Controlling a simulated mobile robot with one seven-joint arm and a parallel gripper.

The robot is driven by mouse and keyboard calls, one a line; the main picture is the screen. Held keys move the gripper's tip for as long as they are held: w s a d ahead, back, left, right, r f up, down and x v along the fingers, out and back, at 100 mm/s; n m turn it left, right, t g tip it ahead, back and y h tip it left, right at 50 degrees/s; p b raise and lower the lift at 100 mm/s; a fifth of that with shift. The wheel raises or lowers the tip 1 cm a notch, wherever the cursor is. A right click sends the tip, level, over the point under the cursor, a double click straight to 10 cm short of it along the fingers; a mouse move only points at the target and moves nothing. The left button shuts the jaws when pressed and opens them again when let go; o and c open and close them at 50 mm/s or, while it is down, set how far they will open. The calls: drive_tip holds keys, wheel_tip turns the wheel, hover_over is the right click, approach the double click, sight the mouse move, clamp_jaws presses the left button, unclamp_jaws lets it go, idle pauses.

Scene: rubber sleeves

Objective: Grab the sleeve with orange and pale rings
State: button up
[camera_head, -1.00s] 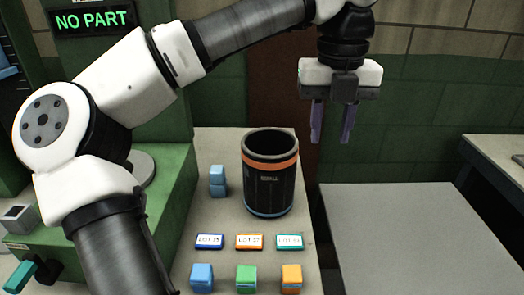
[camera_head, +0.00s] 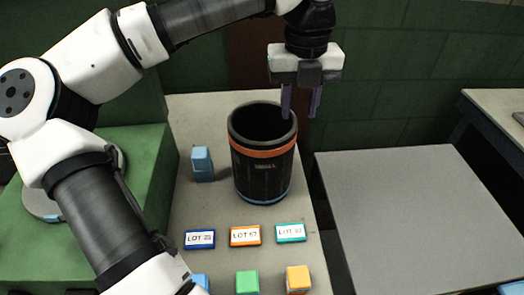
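The sleeve (camera_head: 262,175) is a black upright cylinder with an open top. It has an orange ring just below its rim and a thin pale blue ring near its base. It stands on a narrow pale bench top (camera_head: 189,131). My gripper (camera_head: 300,116) points down at the sleeve's upper right rim. Its two purple fingers are apart with nothing between them. The left finger overlaps the rim in the picture; I cannot tell whether it touches.
Three lot labels (camera_head: 245,236) lie in front, with a green block (camera_head: 246,283) and an orange block (camera_head: 298,279) nearer. A bare grey surface (camera_head: 415,220) is at the right.

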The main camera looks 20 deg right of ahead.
sight(295, 117)
drive_tip(key=shift+w+a+f+p, duration=0.15)
drive_tip(key=shift+f+p, duration=0.3)
drive_tip(key=shift+f, duration=1.1)
drive_tip(key=shift+s+a+f+p, duration=0.15)
drive_tip(key=shift+f+p, duration=0.3)
drive_tip(key=shift+f, duration=1.05)
drive_tip(key=shift+w, duration=0.1)
drive_tip(key=shift+c, duration=0.3)
clamp_jaws()
drive_tip(key=shift+r, duration=0.1)
